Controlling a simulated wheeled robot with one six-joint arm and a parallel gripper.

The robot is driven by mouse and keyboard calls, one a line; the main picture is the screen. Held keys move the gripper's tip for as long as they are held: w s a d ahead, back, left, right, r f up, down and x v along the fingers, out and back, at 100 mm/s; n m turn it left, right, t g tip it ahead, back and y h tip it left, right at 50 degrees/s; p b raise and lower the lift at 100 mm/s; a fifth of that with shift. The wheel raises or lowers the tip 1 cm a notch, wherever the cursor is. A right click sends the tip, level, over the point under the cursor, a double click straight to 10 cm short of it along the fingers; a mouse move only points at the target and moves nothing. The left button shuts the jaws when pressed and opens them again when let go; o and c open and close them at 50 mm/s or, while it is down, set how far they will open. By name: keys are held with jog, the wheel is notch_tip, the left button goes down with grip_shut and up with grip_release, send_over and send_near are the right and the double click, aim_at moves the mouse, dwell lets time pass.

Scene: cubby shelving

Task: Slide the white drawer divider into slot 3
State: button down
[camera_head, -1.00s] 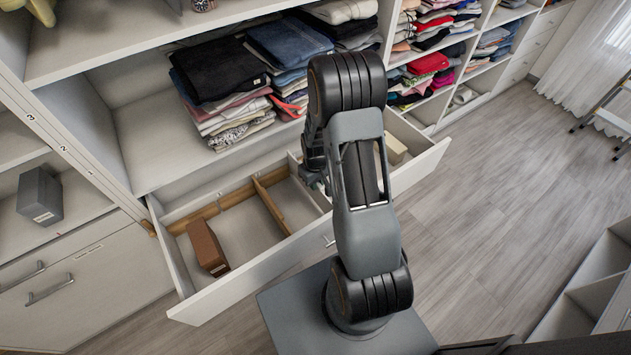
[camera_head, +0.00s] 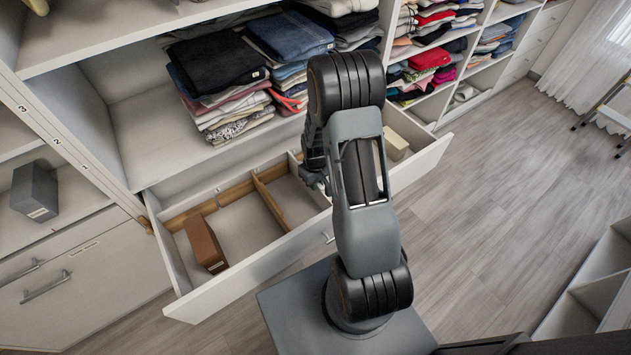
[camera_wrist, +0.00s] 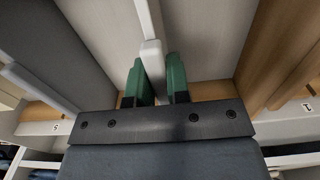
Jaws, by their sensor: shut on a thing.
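In the wrist view my gripper (camera_wrist: 158,82) has its green fingers closed on the white divider (camera_wrist: 151,58), one finger on each side. The divider extends up out of the picture. In the head view my gripper (camera_head: 316,180) is low over the middle of the open white drawer (camera_head: 262,262); my arm hides part of the drawer. A wooden divider (camera_head: 270,204) stands in the drawer left of my gripper. I cannot tell whether the white divider sits in a slot.
A brown box (camera_head: 205,243) lies in the drawer's left section. A cream box (camera_head: 395,144) is at the right end. Folded clothes (camera_head: 215,65) are stacked on the shelf above. In the wrist view a wooden panel (camera_wrist: 275,60) stands right of the gripper. Small labels are hard to read.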

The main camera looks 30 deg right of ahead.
jog(key=shift+f+b, duration=0.4)
jog(key=shift+f, duration=0.2)
jog(key=c, duration=1)
grip_release()
jog(key=shift+r, duration=0.1)
notch_tip(320, 180, up, 14)
jog(key=p, duration=0.1)
jog(key=shift+p, duration=0.3)
